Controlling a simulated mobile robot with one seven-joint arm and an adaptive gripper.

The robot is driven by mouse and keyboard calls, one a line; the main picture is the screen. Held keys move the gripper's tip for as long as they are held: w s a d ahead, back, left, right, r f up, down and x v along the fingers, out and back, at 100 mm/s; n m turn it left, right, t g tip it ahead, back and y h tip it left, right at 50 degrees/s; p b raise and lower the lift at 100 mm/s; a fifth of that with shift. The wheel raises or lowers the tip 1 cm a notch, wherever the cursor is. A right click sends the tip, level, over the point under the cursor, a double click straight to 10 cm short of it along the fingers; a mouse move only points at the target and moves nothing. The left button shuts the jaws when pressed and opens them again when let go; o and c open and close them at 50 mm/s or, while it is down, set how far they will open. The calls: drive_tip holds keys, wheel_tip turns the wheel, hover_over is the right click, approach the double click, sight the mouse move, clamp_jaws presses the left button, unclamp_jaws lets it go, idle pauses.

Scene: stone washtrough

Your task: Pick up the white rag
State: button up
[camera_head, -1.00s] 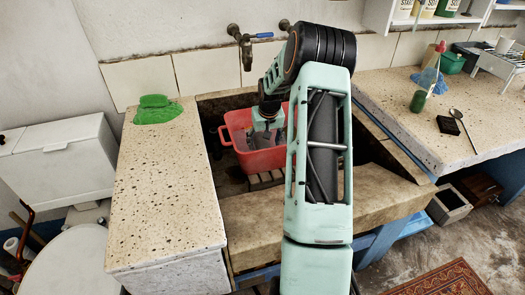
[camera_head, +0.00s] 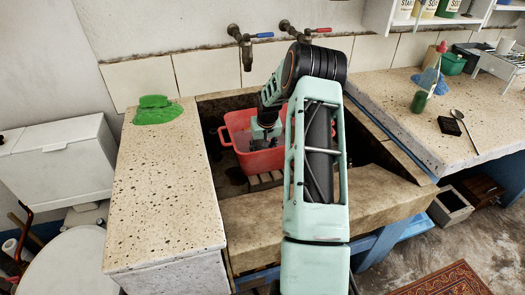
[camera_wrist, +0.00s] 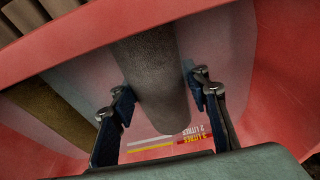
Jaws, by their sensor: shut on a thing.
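My gripper (camera_head: 264,140) reaches down into a red basin (camera_head: 266,161) in the stone trough. In the wrist view my gripper (camera_wrist: 162,112) has its two fingers on either side of a dark grey, roll-shaped thing (camera_wrist: 152,75) and is shut on it. Its surface looks matt and shaded; I cannot tell from its look whether it is the white rag. The basin's red wall (camera_wrist: 285,60) surrounds it in the wrist view. No clearly white rag shows in either view. In the head view my gripper and the basin wall hide the held thing.
A green cloth (camera_head: 156,110) lies on the left stone ledge. Two taps (camera_head: 245,48) are on the wall behind the trough. The right counter holds a blue cloth (camera_head: 428,79), a green bottle (camera_head: 418,101), a spoon (camera_head: 464,128) and a dark block (camera_head: 449,125).

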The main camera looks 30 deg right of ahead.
drive_tip(key=c, duration=0.4)
